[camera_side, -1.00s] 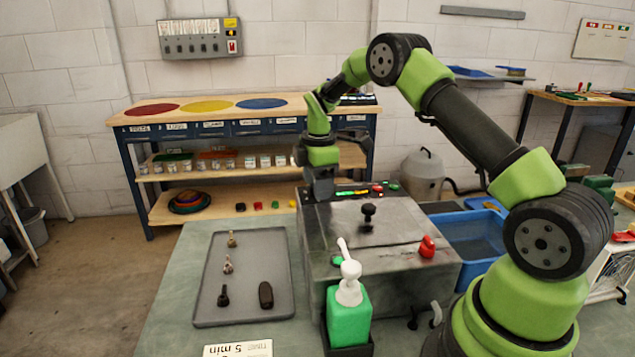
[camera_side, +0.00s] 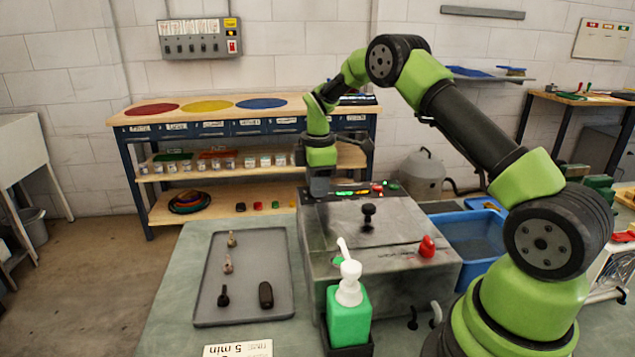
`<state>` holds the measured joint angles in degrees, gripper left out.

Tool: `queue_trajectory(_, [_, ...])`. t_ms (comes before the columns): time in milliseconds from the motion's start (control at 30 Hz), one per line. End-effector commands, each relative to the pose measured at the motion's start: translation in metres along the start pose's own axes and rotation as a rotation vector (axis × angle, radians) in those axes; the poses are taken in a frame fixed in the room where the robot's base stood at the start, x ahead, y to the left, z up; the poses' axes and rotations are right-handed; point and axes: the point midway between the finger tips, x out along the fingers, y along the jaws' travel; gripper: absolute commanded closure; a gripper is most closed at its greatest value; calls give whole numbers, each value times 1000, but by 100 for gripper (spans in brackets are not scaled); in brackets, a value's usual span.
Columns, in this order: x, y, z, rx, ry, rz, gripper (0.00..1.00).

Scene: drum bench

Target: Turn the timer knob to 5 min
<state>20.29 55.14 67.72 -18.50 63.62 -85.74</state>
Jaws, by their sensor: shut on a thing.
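My gripper (camera_side: 320,189) points straight down at the back left corner of the grey machine box (camera_side: 385,247). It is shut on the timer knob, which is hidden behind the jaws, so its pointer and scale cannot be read. A white card (camera_side: 238,349) marked "5 min" lies at the front edge of the bench, partly cut off by the picture's edge.
Coloured lights and buttons (camera_side: 377,188) line the box's back edge, right of my gripper. A black knob (camera_side: 368,214) and a red knob (camera_side: 427,246) stand on its top. A green bottle (camera_side: 349,320) stands in front. A grey tray (camera_side: 244,307) with small parts lies left.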

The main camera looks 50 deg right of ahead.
Motion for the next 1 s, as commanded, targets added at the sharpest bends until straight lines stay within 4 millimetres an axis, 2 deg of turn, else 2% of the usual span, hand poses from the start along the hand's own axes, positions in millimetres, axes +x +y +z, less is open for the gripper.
queue_trajectory(1000, [0, -1, -2, 939, -51, 1, 91])
